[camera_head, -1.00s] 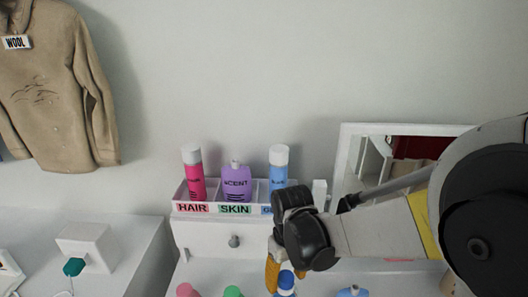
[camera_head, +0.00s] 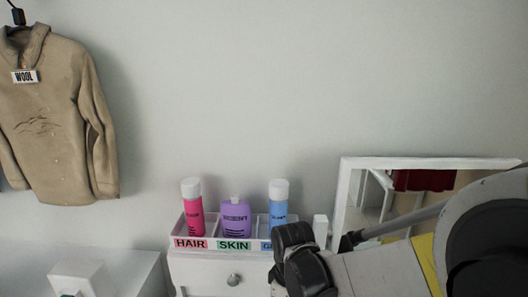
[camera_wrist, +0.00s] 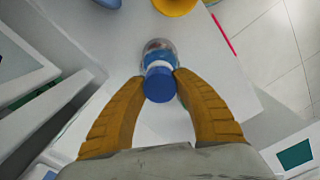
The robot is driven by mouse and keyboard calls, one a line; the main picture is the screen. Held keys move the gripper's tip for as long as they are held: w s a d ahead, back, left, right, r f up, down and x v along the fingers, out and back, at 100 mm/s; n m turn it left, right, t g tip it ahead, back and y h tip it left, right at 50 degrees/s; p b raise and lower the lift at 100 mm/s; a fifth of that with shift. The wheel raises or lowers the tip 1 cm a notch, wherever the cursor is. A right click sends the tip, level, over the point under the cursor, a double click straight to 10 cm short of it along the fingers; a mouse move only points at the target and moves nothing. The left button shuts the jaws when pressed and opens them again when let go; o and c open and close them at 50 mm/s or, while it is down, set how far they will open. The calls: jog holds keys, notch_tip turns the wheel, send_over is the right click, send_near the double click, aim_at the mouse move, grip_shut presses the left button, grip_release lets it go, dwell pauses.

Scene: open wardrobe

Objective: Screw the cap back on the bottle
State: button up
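A bottle with a clear upper body (camera_wrist: 157,47) shows in the wrist view. Its blue cap (camera_wrist: 159,85) lies in line with it, nearest my wrist, with a paler blue and white band between cap and body. My gripper (camera_wrist: 158,76) has its two orange fingers on either side of the cap, their tips seeming to touch it near the band. Whether the cap is seated on the thread cannot be told. In the head view only my dark wrist part (camera_head: 303,263) shows; my fingers and this bottle are below the picture edge.
A white organiser with a HAIR label (camera_head: 190,243) and SKIN label (camera_head: 233,245) holds a pink bottle (camera_head: 193,218), purple bottle (camera_head: 236,218) and light blue bottle (camera_head: 278,210). A mirror (camera_head: 400,205) stands right. A yellow-orange object (camera_wrist: 175,5) is near the bottle.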

grip_shut()
jog(key=m, duration=0.3)
jog(key=shift+m, duration=0.3)
jog(key=m, duration=0.5)
jog(key=shift+m+b, duration=0.3)
jog(key=m, duration=0.3)
jog(key=shift+m, duration=0.3)
jog(key=m, duration=0.4)
jog(key=o, duration=1.2)
grip_release()
jog(key=shift+c, duration=0.2)
